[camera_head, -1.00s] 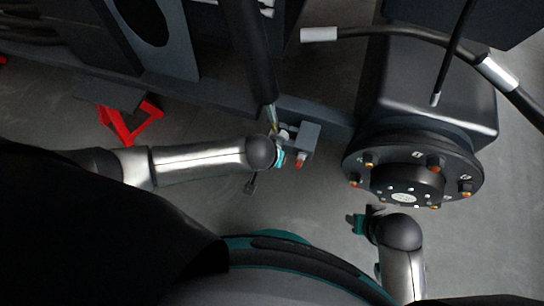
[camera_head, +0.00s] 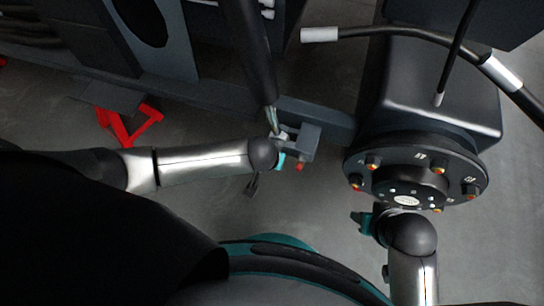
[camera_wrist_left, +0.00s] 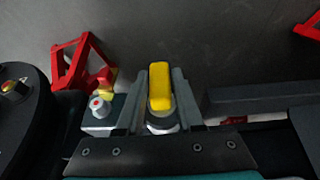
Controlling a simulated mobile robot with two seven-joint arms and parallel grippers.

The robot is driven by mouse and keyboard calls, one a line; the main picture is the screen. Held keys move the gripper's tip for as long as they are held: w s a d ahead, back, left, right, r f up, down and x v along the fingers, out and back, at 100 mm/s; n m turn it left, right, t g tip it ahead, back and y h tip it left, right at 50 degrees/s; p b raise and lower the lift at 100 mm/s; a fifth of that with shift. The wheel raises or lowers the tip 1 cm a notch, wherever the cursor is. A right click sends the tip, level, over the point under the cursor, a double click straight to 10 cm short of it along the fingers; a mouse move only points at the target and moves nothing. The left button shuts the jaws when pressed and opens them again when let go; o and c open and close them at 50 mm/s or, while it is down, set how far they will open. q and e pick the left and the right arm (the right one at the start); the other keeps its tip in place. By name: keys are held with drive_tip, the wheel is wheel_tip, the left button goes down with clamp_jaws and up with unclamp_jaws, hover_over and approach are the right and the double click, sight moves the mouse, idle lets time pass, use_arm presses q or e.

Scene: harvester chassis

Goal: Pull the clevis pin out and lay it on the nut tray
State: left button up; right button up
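In the left wrist view a yellow rounded piece (camera_wrist_left: 160,86), seemingly the clevis pin's grip, stands above a pale round collar (camera_wrist_left: 162,124). The two grey fingers of my left gripper (camera_wrist_left: 160,84) lie on either side of it. I cannot tell whether they touch it. In the head view my left gripper (camera_head: 281,158) is at the lower end of the dark cylinder (camera_head: 250,55), mostly hidden by my wrist; no yellow shows there. My right gripper (camera_head: 360,224) is below the round hub, and its fingers are unclear. I see no nut tray.
A grey block with a red-tipped bolt (camera_head: 301,166) sits right beside the left gripper. The studded hub (camera_head: 410,175) is close to my right wrist. A hose (camera_head: 400,35) crosses above. A red stand (camera_head: 130,125) is on the floor, left.

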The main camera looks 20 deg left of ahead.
use_arm(q)
clamp_jaws()
idle(0.3)
drive_tip(key=s+p, duration=0.5)
drive_tip(key=s, duration=0.4)
idle(1.2)
drive_tip(key=shift+s+a, duration=0.1)
idle(0.6)
